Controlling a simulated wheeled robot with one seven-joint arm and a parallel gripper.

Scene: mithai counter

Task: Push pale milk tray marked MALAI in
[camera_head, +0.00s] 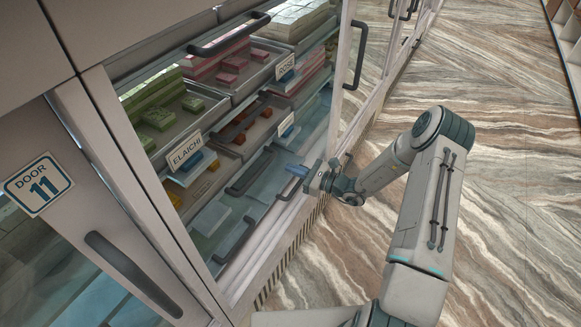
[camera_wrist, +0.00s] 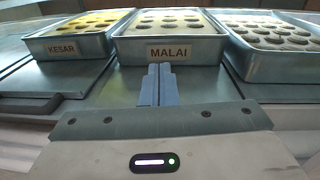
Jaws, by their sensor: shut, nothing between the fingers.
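The MALAI tray (camera_wrist: 170,30) is a metal tray of pale sweets with a MALAI label on its front wall. It sits at the top centre of the wrist view, between two other trays. My gripper (camera_wrist: 159,72) is shut and empty, its fingertips pointing at the tray's front just below the label; I cannot tell whether they touch it. In the head view my gripper (camera_head: 297,171) is at the open front of the cabinet, low down. I cannot make out the MALAI tray in the head view.
Higher shelves hold an ELAICHI tray (camera_head: 165,130) and other trays. The marble floor (camera_head: 510,200) is clear.

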